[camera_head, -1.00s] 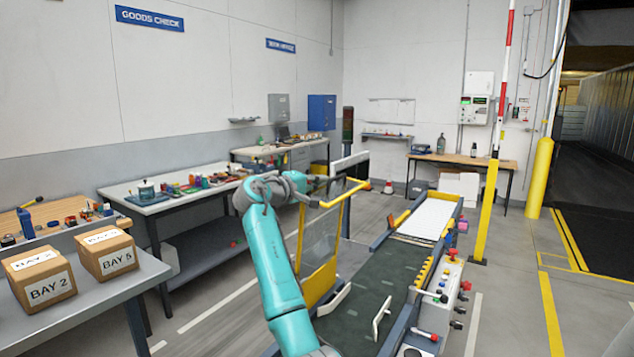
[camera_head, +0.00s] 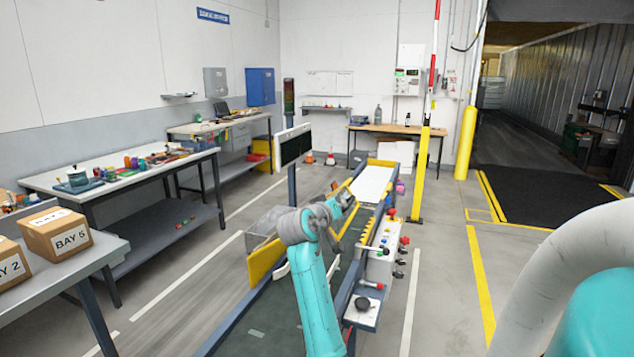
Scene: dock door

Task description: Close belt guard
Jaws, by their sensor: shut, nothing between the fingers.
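The belt guard, a clear panel in a yellow frame (camera_head: 264,258), is at the left side of the conveyor (camera_head: 252,325). It is partly hidden behind my arm, and a yellow bar shows beyond the arm over the belt. I cannot tell the panel's exact tilt or whether it rests on the conveyor. My gripper (camera_head: 345,198) is small and dark at the arm's far end, shut and empty, close to the yellow bar. I cannot tell whether it touches it.
A control box (camera_head: 380,245) with knobs and buttons lines the conveyor's right side. A dark-faced screen (camera_head: 295,145) stands on a post behind the guard. A yellow post (camera_head: 420,175) stands right of the belt. Floor is clear farther right.

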